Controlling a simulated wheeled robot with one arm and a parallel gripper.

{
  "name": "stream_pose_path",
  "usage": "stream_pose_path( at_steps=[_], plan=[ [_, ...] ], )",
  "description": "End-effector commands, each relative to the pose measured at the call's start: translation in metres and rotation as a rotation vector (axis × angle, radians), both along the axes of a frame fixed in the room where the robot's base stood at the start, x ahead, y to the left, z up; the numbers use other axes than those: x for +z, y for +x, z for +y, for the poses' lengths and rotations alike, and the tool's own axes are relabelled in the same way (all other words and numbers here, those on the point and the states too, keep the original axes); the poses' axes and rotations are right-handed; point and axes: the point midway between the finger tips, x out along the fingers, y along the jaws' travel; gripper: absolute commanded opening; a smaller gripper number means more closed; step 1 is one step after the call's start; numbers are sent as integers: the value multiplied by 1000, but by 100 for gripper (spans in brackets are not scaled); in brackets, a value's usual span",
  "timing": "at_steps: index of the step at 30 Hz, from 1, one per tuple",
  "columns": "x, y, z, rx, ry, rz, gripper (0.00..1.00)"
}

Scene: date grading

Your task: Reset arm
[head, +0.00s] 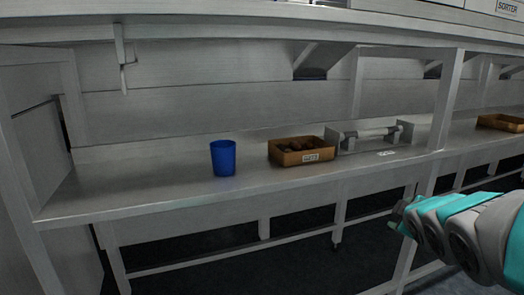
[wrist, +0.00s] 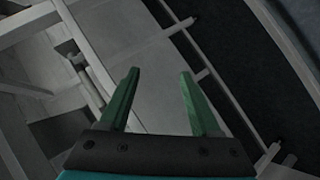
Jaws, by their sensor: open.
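My gripper (wrist: 159,88) is open and empty in the wrist view, with two green fingers spread apart. Behind the fingers are grey bench panels and dark floor. In the head view my teal and grey arm reaches in from the right edge, in front of the bench. The gripper end (head: 398,216) shows there only small and dark, below the shelf's front edge.
A grey shelf (head: 130,190) carries a blue cup (head: 223,159), an orange-brown tray (head: 307,157) with dark items, and a roller fixture (head: 370,136). Another tray (head: 500,123) is at far right. A post (head: 446,100) stands right. Shelf left of the cup is clear.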

Motion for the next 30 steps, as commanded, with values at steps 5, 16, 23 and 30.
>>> stream_pose_path(
  at_steps=[5,16,23,30],
  plan=[
    [-57,-74,41,-218,239,260,64],
    [-125,-277,144,-692,570,806,64],
    [-127,-338,175,-825,619,965,64],
    [-127,-343,178,-838,623,979,64]
  ],
)
